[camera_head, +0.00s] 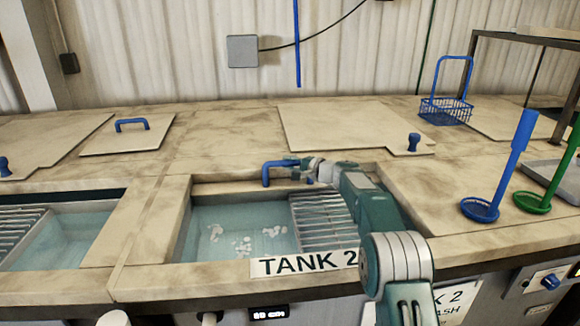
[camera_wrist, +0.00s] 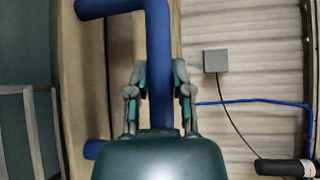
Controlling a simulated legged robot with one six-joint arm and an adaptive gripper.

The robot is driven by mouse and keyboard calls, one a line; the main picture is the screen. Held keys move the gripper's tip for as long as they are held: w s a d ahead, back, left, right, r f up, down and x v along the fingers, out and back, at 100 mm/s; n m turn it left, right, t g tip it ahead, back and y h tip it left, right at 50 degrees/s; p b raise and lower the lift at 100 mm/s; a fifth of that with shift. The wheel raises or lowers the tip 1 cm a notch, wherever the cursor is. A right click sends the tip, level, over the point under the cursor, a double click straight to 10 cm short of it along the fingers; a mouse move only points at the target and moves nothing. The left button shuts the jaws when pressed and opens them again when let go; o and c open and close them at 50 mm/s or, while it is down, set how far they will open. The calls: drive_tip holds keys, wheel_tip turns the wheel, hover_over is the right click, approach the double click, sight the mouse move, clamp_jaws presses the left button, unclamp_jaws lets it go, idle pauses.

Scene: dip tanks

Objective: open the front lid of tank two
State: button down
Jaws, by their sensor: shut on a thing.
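Tank two (camera_head: 229,229) stands open at the front, with pale water, white pieces and a slatted rack showing. Its label (camera_head: 305,263) is on the front rim. A blue handle (camera_head: 266,173) stands at the back edge of this opening, on a narrow pale strip of the front lid (camera_head: 222,187). How far the lid is tilted or moved I cannot tell. My gripper (camera_head: 309,166) is shut on the handle's bar. In the wrist view the blue bar (camera_wrist: 159,50) runs between my two fingers (camera_wrist: 160,88), and the pale lid (camera_wrist: 122,55) is left of it.
Behind tank two lies a flat cover (camera_head: 340,120) with a blue knob (camera_head: 413,141). A blue basket (camera_head: 446,110) stands at the back right. Blue (camera_head: 498,170) and green (camera_head: 548,185) dippers stand at the right. Another tank (camera_head: 70,240) is open at the left.

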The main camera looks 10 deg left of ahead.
drive_tip(key=shift+f, duration=0.35)
drive_tip(key=c, duration=0.5)
unclamp_jaws()
drive_tip(key=shift+a+r, duration=0.1)
drive_tip(key=shift+r, duration=0.05)
drive_tip(key=v, duration=1.2)
